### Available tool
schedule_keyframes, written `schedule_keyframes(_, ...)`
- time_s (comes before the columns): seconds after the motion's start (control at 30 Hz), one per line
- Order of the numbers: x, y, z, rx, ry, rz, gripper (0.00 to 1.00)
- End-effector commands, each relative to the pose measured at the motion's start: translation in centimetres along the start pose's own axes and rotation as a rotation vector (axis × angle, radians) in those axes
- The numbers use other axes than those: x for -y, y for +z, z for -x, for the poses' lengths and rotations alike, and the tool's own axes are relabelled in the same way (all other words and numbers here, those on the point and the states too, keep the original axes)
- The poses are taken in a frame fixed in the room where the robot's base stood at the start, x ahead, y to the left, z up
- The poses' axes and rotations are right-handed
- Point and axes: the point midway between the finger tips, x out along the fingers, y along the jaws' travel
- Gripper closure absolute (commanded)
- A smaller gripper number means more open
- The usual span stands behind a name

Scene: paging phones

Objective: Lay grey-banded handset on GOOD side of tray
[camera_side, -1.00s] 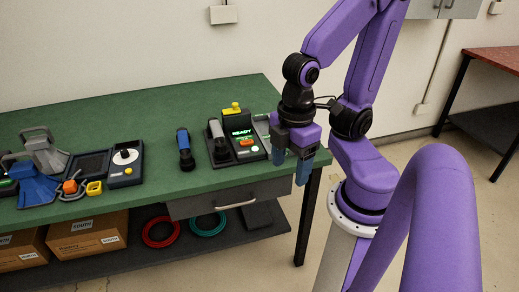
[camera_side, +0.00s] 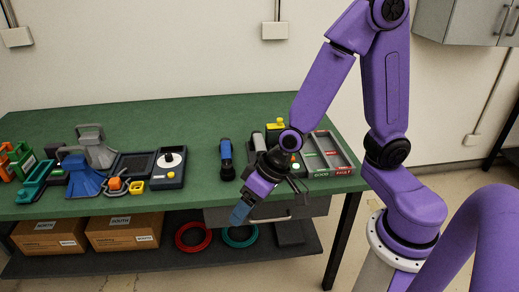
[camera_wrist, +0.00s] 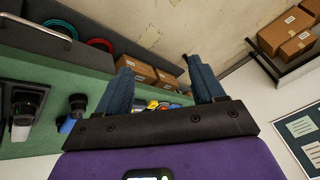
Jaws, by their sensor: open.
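My gripper (camera_side: 240,213) is open and tilted down to the left, in front of the bench's front edge. Its blue fingers (camera_wrist: 160,72) hold nothing in the wrist view.
A yellow-topped device (camera_side: 274,126) is behind my wrist. A dial unit (camera_side: 168,168) and a blue scoop-like piece (camera_side: 82,178) are farther left. Cardboard boxes (camera_side: 125,232) sit on the lower shelf. The bench's back is clear.

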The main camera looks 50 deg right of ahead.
Motion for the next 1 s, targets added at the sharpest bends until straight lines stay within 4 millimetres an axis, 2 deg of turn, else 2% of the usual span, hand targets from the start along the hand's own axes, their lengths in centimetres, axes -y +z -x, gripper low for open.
schedule_keyframes(0.03, -1.4, -1.2, -1.3, -0.051, 0.045, -0.080, 0.32)
schedule_keyframes(0.1, -3.5, -2.9, -2.5, -0.139, 0.109, -0.181, 0.32)
schedule_keyframes(0.27, -9.7, -5.8, -4.0, -0.348, 0.301, -0.378, 0.32)
schedule_keyframes(0.4, -15.6, -7.0, -3.5, -0.534, 0.511, -0.495, 0.32)
schedule_keyframes(0.53, -20.0, -7.1, -1.8, -0.680, 0.700, -0.542, 0.32)
schedule_keyframes(0.7, -23.0, -6.7, 0.3, -0.796, 0.861, -0.548, 0.32)
schedule_keyframes(0.83, -23.7, -6.7, 1.0, -0.829, 0.906, -0.545, 0.32)
schedule_keyframes(1.0, -24.3, -7.0, 0.8, -0.831, 0.910, -0.545, 0.32)
